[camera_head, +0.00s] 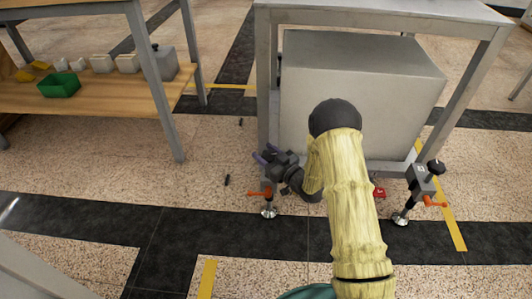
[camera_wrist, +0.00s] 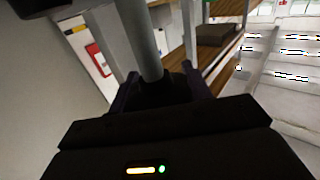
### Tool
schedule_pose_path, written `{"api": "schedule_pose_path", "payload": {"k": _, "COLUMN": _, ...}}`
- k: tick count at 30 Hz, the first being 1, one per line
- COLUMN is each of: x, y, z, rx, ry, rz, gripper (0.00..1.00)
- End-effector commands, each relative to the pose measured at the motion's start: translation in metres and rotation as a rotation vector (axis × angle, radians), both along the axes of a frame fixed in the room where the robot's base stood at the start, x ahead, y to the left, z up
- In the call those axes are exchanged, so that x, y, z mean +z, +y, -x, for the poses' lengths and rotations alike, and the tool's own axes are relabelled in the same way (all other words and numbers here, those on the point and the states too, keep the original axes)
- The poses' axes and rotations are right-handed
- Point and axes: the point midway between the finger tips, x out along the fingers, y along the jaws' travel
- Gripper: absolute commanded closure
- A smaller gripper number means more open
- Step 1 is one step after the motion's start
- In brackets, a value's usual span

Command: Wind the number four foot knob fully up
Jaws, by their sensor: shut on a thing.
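My gripper (camera_head: 268,154) is at the front left leg of the grey metal stand (camera_head: 384,18), beside the levelling foot (camera_head: 268,211) with an orange lever (camera_head: 259,193). In the wrist view my gripper (camera_wrist: 164,92) has its two purple fingers shut on a dark knob (camera_wrist: 165,88) below a grey post. The knob's number cannot be read, and in the head view my gripper hides it. A second foot (camera_head: 401,219) stands at the front right leg, with a black knob (camera_head: 435,167) on top and an orange lever (camera_head: 435,201).
A large grey box (camera_head: 350,100) fills the space under the stand's top. A wooden shelf (camera_head: 100,98) at the left carries a green bin (camera_head: 58,85) and several small blocks. A small red item (camera_head: 380,193) is near the right foot.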

Motion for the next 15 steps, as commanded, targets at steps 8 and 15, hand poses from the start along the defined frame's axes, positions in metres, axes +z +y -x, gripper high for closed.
{"api": "schedule_pose_path", "payload": {"k": 8, "x": 0.0010, "y": -0.0007, "z": 0.0013, "rx": 0.147, "ry": 0.001, "rz": 0.002, "gripper": 0.74}}
{"api": "schedule_pose_path", "payload": {"k": 15, "x": 0.0010, "y": 0.0007, "z": 0.0046, "rx": 0.355, "ry": 0.000, "rz": 0.004, "gripper": 0.74}}
